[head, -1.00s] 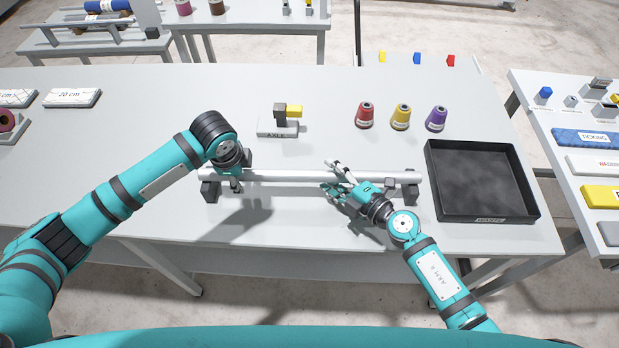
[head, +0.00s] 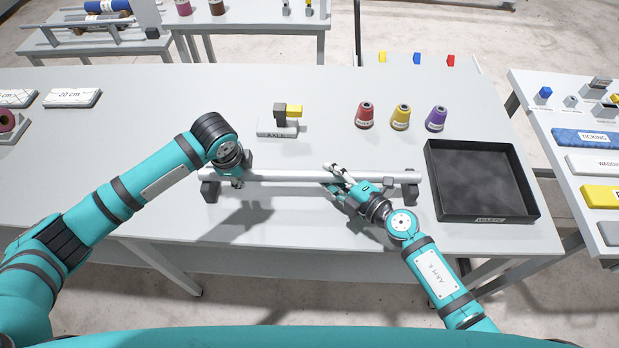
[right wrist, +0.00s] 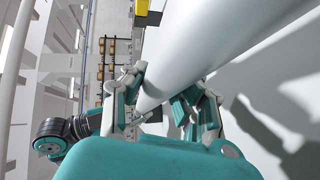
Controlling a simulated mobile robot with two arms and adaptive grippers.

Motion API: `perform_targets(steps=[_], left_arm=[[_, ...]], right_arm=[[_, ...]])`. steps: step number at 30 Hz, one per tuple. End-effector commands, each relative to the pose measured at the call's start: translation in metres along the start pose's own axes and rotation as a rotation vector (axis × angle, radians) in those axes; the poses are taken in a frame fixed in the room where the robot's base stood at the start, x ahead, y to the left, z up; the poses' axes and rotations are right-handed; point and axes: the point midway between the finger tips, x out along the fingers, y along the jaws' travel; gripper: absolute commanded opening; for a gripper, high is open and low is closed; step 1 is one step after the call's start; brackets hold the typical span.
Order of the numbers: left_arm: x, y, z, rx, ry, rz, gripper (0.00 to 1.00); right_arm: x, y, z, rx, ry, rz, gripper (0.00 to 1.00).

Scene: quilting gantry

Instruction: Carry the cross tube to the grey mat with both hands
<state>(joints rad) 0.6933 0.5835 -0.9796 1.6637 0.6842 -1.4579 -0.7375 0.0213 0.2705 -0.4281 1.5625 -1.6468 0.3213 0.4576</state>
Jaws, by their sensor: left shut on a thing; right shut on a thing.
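The cross tube (head: 290,176), long and pale grey-white, lies left to right across dark supports (head: 411,187) near the front of the table. My left gripper (head: 237,178) is shut on the tube near its left end; its fingers are partly hidden by the arm. My right gripper (head: 335,178) is shut on the tube right of its middle. In the right wrist view the tube (right wrist: 215,40) runs between the fingers of this gripper (right wrist: 160,105). The tube still appears to rest on the supports. I cannot make out a grey mat.
A black tray (head: 438,180) stands just right of the tube.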

Motion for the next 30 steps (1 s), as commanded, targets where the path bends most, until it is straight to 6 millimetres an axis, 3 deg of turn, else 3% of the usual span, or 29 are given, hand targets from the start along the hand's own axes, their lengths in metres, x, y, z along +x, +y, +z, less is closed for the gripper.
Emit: perform_targets(steps=[11,24,30], left_arm=[[-0.005,-0.002,0.0,0.0,0.001,-0.003,0.0],[-0.044,-0.012,-0.001,0.001,0.002,-0.001,0.0],[-0.05,-0.013,-0.001,0.001,0.002,0.001,0.0]], right_arm=[[-0.001,0.005,0.0,0.003,-0.003,0.003,0.0],[-0.009,0.044,-0.005,0.001,-0.005,0.003,0.0],[-0.01,0.052,-0.006,0.001,-0.006,0.004,0.0]])
